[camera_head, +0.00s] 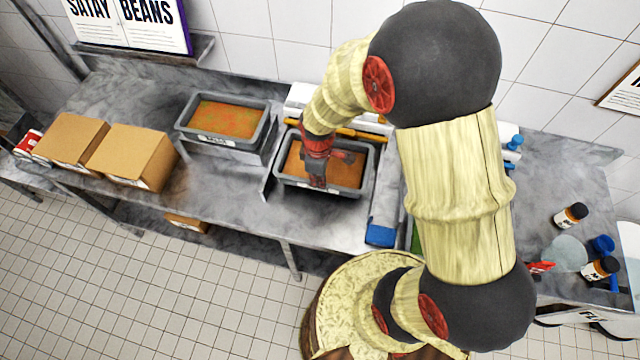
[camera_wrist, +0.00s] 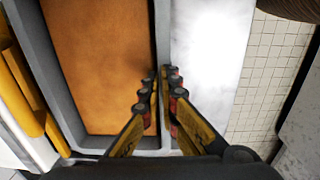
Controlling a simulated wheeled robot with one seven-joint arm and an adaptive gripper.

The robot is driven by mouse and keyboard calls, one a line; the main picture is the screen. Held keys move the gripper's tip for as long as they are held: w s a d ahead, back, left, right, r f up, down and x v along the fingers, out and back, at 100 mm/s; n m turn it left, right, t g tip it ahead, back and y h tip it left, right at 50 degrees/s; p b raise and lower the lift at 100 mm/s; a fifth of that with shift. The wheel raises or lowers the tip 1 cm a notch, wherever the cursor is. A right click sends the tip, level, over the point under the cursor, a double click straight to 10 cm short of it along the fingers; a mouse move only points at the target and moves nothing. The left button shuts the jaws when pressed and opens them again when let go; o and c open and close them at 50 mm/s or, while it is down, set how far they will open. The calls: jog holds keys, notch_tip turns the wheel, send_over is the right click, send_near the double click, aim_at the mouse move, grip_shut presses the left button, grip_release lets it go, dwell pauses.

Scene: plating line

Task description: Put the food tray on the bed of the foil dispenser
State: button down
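The food tray (camera_head: 362,187) is a grey rectangular pan of orange-brown food. It is in front of the foil dispenser's yellow bar (camera_head: 350,132), over the dispenser area of the counter. I cannot tell whether it rests fully on the bed, which it hides. My gripper (camera_head: 317,184) points down at the tray's front rim. In the wrist view, my gripper's fingers (camera_wrist: 161,76) straddle the tray's rim (camera_wrist: 162,38), one inside and one outside, closed against it. The yellow bar (camera_wrist: 20,85) lies by the tray's far side there.
A second grey tray (camera_head: 184,128) of food stands on a metal stand to the left. Two cardboard boxes (camera_head: 130,155) are farther left. A pale unit with a blue end (camera_head: 380,235) lies right of the tray. Bare counter (camera_head: 225,185) shows left.

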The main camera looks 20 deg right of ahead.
aim_at(320, 190)
jog(key=shift+w+d+f, duration=0.1)
jog(key=shift+f, duration=0.8)
jog(key=shift+w+d+f, duration=0.1)
jog(key=shift+f, duration=0.75)
jog(key=shift+f, duration=0.2)
jog(key=c, duration=2)
grip_release()
jog(key=shift+s, duration=0.1)
jog(key=shift+c, duration=0.2)
jog(key=shift+r, duration=0.1)
notch_tip(320, 190, up, 12)
jog(key=shift+s+a+r+p, duration=0.1)
jog(key=shift+s+p, duration=0.05)
jog(key=shift+p, duration=0.2)
jog(key=s+r+m+t, duration=0.2)
jog(key=s+r+m, duration=0.3)
jog(key=r, duration=0.7)
jog(key=s+r+m+t, duration=0.3)
jog(key=s+r+m, duration=0.2)
jog(key=s+r, duration=0.3)
notch_tip(320, 190, up, 4)
jog(key=shift+s+f+m, duration=0.1)
jog(key=shift+s+m, duration=0.25)
jog(key=shift+m, duration=0.05)
